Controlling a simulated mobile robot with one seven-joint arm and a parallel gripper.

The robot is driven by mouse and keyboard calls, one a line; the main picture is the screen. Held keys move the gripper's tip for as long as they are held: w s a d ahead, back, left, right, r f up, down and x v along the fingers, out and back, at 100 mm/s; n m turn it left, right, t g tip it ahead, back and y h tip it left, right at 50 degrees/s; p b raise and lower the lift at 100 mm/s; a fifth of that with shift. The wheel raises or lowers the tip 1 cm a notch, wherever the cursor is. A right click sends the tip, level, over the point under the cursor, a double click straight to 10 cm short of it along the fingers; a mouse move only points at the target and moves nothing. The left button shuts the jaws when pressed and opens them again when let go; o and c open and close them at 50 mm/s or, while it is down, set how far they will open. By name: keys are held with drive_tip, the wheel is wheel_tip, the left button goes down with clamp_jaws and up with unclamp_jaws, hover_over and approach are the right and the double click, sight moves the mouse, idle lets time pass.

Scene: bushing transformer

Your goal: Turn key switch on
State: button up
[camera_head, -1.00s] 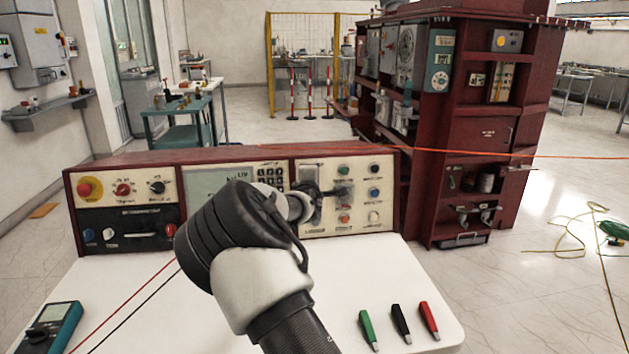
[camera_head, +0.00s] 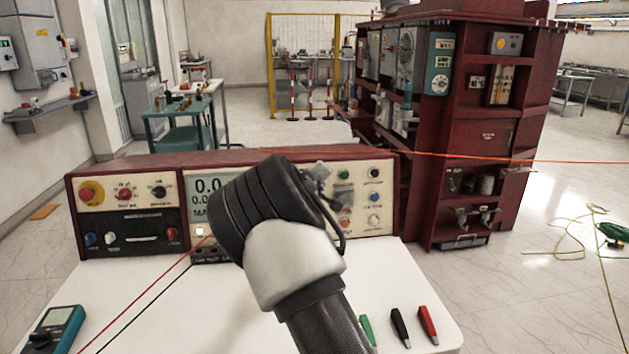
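The control console (camera_head: 232,158) stands at the back of the white table. The key switch cannot be made out; my arm covers the middle of the console and part of its right panel (camera_head: 383,219). My gripper (camera_head: 326,180) is mostly behind my wrist, in front of the upper left part of that panel. Only small dark and grey parts of it show, so its opening and any contact are hidden. The display (camera_head: 206,187) shows "0.0" figures beside my wrist. A white lit spot (camera_head: 200,232) shows below the display.
A red mushroom button (camera_head: 87,194) and knobs are on the left panel. A blue meter (camera_head: 57,325) lies front left on the table (camera_head: 170,310). Green (camera_head: 367,330), black (camera_head: 400,326) and red (camera_head: 428,324) clips lie front right. Cables cross the left side.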

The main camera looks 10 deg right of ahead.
drive_tip(key=shift+m, duration=0.3)
drive_tip(key=o, duration=1)
drive_tip(key=shift+o, duration=0.2)
drive_tip(key=p+v, duration=0.3)
drive_tip(key=v, duration=1.4)
drive_tip(key=shift+s+r+p, duration=0.15)
drive_tip(key=shift+r+p, duration=0.05)
drive_tip(key=shift+p, duration=0.15)
